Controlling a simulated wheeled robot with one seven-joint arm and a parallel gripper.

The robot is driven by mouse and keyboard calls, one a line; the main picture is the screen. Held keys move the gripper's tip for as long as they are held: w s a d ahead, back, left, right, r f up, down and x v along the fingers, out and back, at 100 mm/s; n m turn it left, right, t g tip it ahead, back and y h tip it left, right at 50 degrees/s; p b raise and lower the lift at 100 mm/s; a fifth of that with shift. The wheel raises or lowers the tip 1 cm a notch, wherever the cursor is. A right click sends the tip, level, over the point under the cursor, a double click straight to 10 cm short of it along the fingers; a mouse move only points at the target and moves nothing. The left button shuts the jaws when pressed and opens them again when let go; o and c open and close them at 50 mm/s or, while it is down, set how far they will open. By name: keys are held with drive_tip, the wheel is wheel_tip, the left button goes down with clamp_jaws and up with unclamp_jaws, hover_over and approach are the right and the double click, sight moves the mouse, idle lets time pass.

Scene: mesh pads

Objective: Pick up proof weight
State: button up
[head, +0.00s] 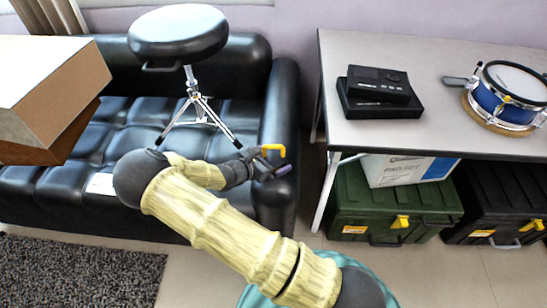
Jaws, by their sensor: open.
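I cannot make out a proof weight in the head view. My gripper (283,161) is in the middle of the view, in front of the black sofa's right armrest. It is open, with one yellow finger and one dark finger apart and nothing seen between them. It is to the left of the grey-topped table (400,52) and apart from it. My arm hides part of the sofa and floor.
Black boxes (378,92) and a blue drum (505,100) on a round wooden base are on the table. Green (390,205) and black (500,205) cases stand beneath. A black stool (180,35) is on the sofa (105,120). A brown box (60,90) is at left.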

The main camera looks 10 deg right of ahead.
sight(272, 146)
drive_tip(key=shift+c, duration=0.2)
drive_tip(key=c, duration=1.8)
drive_tip(key=shift+r+p, duration=1.5)
drive_tip(key=shift+r, duration=3.65)
